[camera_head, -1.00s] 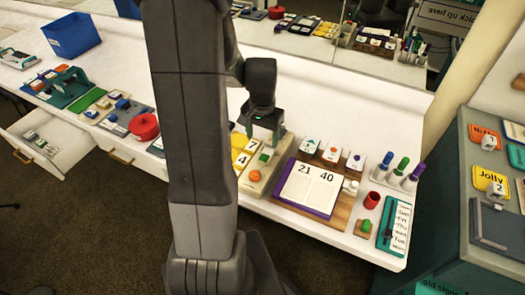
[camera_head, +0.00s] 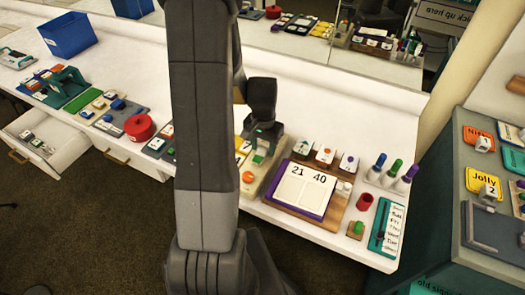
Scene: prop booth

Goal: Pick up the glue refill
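I cannot tell for sure which thing is the glue refill; no label for it is readable. My gripper (camera_head: 262,140) hangs above the middle of the white counter (camera_head: 345,105), pointing down, beside a pale tray (camera_head: 252,190) with a green-topped piece (camera_head: 258,158) and an orange round piece (camera_head: 248,177). Its fingertips are too small and dark to show whether they are open or shut. A small white cylinder (camera_head: 345,188) stands at the right edge of a wooden board. A red cup (camera_head: 364,201) stands further right. My arm hides part of the counter.
An open drawer (camera_head: 75,147) juts out at left, with small pieces inside. A blue bin (camera_head: 68,36), a red round container (camera_head: 139,127), a purple-edged number board (camera_head: 303,189) and several markers (camera_head: 393,172) crowd the counter. A grey-green cabinet (camera_head: 455,205) stands at right.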

